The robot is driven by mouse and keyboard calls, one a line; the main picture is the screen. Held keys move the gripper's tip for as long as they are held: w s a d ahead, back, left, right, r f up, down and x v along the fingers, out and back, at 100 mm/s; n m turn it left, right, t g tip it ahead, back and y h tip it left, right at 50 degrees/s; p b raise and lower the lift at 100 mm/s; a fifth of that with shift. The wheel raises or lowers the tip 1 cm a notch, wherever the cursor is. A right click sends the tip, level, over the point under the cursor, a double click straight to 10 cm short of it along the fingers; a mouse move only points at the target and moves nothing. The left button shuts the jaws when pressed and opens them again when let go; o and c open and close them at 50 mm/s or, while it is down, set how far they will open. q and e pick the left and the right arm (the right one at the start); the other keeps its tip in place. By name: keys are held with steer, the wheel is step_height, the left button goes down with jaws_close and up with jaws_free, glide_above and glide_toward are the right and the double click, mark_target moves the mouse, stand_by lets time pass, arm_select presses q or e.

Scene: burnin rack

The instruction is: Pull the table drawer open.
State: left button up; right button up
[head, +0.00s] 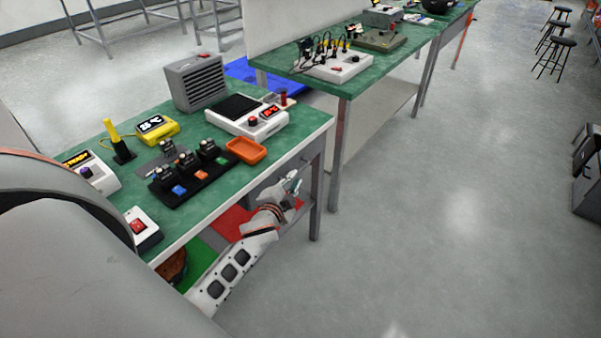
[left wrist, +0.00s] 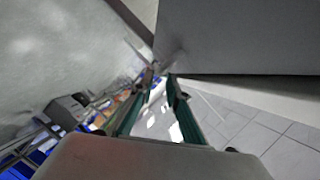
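The table (head: 232,186) has a green top and grey legs. A grey drawer front (head: 313,159) shows under its right end, partly hidden by the tabletop edge. My left gripper (head: 294,182) is low in front of that end, close to the drawer front. In the left wrist view its two teal fingers (left wrist: 163,76) point ahead with a narrow gap between their tips. A plain grey panel (left wrist: 235,38) fills the upper right there; I cannot tell whether the fingers touch it. I cannot make out the drawer's handle. My right gripper is not in view.
The tabletop holds a grey heater-like box (head: 196,83), a white instrument (head: 247,116), an orange tray (head: 247,150) and a black rack (head: 192,181). A second green table (head: 345,84) stands behind.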

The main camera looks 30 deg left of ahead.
mark_target(300, 171)
arm_select(q)
steer(key=b+x, duration=0.1)
steer(key=x, duration=0.4)
steer(key=shift+w+a+f, duration=0.1)
steer(key=shift+w+f, duration=0.05)
steer(key=shift+w, duration=0.55)
steer(key=shift+c, duration=0.8)
jaws_close()
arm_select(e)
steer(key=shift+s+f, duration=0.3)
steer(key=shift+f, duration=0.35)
